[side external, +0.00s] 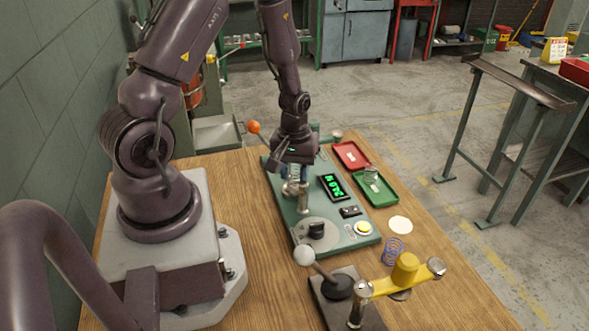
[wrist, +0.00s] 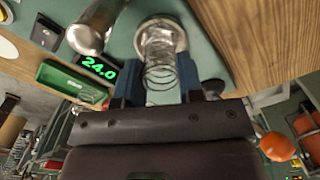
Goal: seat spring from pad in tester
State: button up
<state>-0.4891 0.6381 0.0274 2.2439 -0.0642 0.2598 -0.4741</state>
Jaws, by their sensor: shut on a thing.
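My gripper (wrist: 158,88) is shut on a silver coil spring (wrist: 160,65), with a dark blue finger on either side of it. In the wrist view the spring's far end meets or overlaps a round metal seat (wrist: 165,30); I cannot tell if it bears on it. In the side view my gripper (side external: 294,178) is low over the green tester (side external: 285,215), and the held spring is mostly hidden. The tester's display (side external: 334,187) reads 24.0 in green. The round white pad (side external: 400,224) on the table is bare.
A metal post (wrist: 95,28) stands close to the spring. Red (side external: 350,155) and green (side external: 377,189) trays lie right of the tester. A blue spring (side external: 393,251) stands near the pad. A yellow-armed coiler (side external: 400,276) is in front. An orange-knobbed lever (side external: 254,127) is behind.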

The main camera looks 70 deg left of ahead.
jog(key=shift+f, duration=0.5)
dwell(0.3)
jog(key=o, duration=1.1)
jog(key=shift+r, duration=4.4)
